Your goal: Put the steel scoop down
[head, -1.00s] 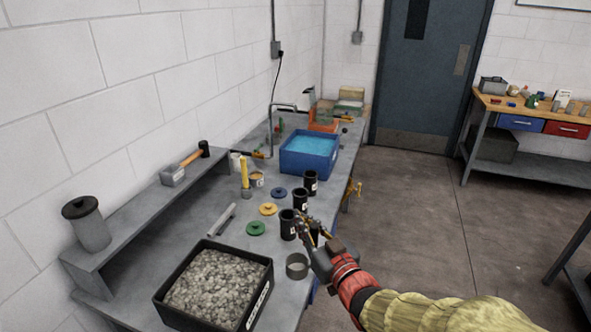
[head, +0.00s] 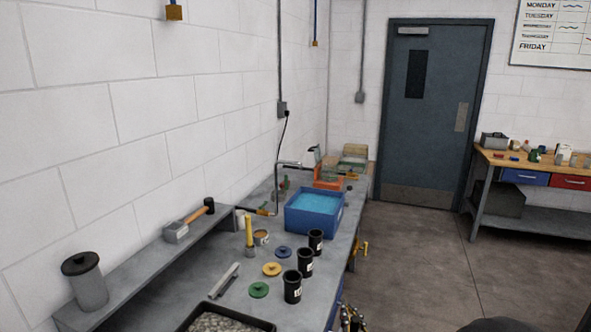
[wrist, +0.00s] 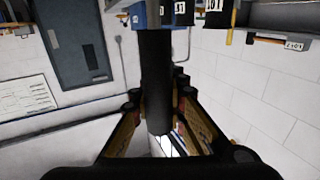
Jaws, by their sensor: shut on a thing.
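My gripper (wrist: 158,98) is shut on a dark, round, handle-like shaft (wrist: 156,75) in the wrist view, which I take to be the steel scoop's handle. The shaft stands between the two fingers. A small bright patch shows beyond its lower end, and I cannot tell whether it is steel. In the head view only a bit of my gripper (head: 351,318) shows at the bottom edge, beside the bench's right edge. The scoop's bowl is not clearly visible in either view.
The grey bench (head: 225,300) bears three black canisters (head: 305,263), green, yellow and blue lids (head: 271,269), a grey bar (head: 223,279) and a blue tub (head: 313,222) of blue stuff. The gravel tray (head: 222,322) is cut off below. A raised shelf (head: 150,262) runs along the wall.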

